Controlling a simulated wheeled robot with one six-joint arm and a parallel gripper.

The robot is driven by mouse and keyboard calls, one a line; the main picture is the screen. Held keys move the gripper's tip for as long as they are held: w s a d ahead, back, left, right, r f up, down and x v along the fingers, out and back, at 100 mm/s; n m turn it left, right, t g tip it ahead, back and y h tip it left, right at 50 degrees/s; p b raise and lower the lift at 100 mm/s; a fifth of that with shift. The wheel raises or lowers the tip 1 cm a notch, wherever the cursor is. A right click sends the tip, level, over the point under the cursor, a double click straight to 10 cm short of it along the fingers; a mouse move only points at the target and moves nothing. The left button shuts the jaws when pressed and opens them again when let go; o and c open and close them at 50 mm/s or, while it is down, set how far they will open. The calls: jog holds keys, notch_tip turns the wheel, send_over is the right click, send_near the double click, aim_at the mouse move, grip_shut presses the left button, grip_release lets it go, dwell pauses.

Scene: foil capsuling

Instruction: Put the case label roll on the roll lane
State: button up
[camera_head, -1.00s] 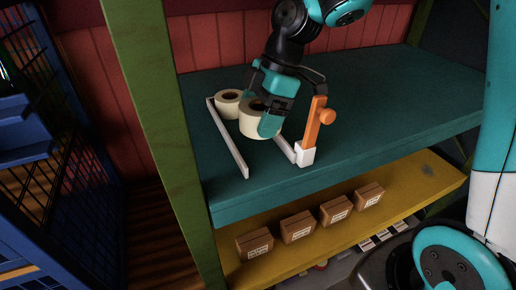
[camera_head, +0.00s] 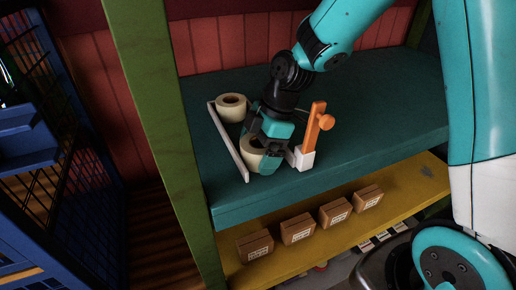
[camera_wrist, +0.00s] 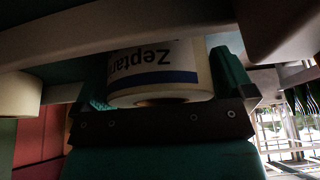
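The case label roll (camera_head: 251,151), a cream roll with printed lettering and a dark blue band, is in my gripper (camera_head: 262,152) in the head view. In the wrist view the roll (camera_wrist: 160,72) sits between the two teal fingers of my gripper (camera_wrist: 165,85), which look shut on its sides. The roll lane has a pale left rail (camera_head: 228,142) and a right rail mostly hidden by my gripper. The held roll is between the rails towards the front end. Whether it touches the shelf is hidden. A second cream roll (camera_head: 231,107) stands at the lane's back.
An orange upright with a knob (camera_head: 314,128) on a white block (camera_head: 304,158) stands close to the right of my gripper. The teal shelf (camera_head: 390,110) is clear to the right. Several brown boxes (camera_head: 298,228) stand on the yellow shelf below. A green post (camera_head: 160,140) rises at the left.

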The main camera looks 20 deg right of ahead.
jog(key=shift+r, duration=0.15)
jog(key=b+v, duration=0.1)
jog(key=v, duration=1)
jog(key=s+a+m, duration=0.4)
jog(key=s+m, duration=0.1)
jog(key=s, duration=0.4)
jog(key=s+a+m, duration=0.4)
jog(key=s+m, duration=0.2)
jog(key=s, duration=0.3)
jog(key=shift+s, duration=0.3)
